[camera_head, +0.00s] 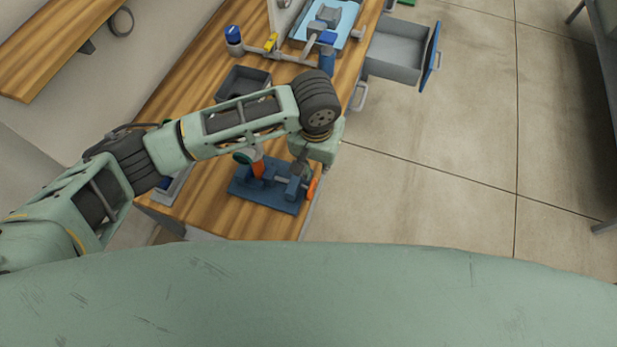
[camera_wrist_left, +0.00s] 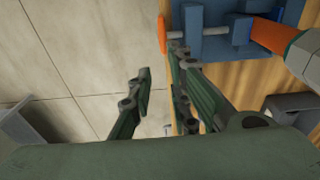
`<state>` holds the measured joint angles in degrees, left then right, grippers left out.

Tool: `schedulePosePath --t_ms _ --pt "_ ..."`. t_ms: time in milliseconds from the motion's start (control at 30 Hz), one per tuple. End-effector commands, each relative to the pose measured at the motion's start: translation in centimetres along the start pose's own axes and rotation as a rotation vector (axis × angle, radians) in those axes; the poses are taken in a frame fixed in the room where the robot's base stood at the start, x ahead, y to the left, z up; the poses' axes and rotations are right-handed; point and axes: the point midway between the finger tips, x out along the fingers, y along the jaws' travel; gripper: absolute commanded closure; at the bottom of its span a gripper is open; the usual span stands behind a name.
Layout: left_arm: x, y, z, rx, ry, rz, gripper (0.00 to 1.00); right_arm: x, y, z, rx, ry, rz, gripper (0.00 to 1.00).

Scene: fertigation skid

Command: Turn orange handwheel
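The orange handwheel (camera_head: 312,188) stands edge-on at the right end of the blue skid (camera_head: 265,198), by the table edge. In the left wrist view the handwheel (camera_wrist_left: 162,34) shows as a thin orange strip on a grey shaft (camera_wrist_left: 208,31). My left gripper (camera_head: 306,170) is above and beside the wheel, largely hidden by its own wrist in the head view. In the wrist view its fingers (camera_wrist_left: 158,65) are apart with nothing between them. The wheel lies just past the fingertips, nearer the right finger; contact cannot be told. My right gripper is not in view.
An orange-and-grey handle (camera_wrist_left: 262,36) rises from the skid beside the gripper. A dark bin (camera_head: 243,82) and an open grey drawer (camera_head: 395,48) are farther up the wooden table (camera_head: 205,205). Bare floor (camera_head: 420,150) lies right of the table.

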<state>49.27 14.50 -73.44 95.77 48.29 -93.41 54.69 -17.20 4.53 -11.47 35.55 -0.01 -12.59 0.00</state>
Motion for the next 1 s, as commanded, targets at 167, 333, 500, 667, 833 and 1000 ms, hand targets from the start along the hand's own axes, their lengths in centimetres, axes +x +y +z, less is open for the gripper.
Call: schedulePosePath --t_ms 167,333,500,667,833,1000 --pt "-0.1 -0.6 2.4 0.001 -0.081 -0.023 0.83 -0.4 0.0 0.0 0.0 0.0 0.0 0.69" --pt "2.0 -0.7 2.6 -0.001 -0.085 -0.026 0.83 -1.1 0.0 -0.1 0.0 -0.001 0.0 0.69" --pt "4.8 -0.8 2.9 0.0 -0.083 -0.025 0.83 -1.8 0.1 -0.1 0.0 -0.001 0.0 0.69" --pt "6.6 -0.7 2.9 0.001 -0.08 -0.025 0.83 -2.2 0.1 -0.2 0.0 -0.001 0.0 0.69" --pt "7.4 -0.8 2.9 0.001 -0.078 -0.023 0.83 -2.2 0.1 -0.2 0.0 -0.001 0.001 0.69" --pt "7.4 -0.8 2.9 0.001 -0.078 -0.023 0.83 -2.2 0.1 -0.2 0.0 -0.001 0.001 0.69"
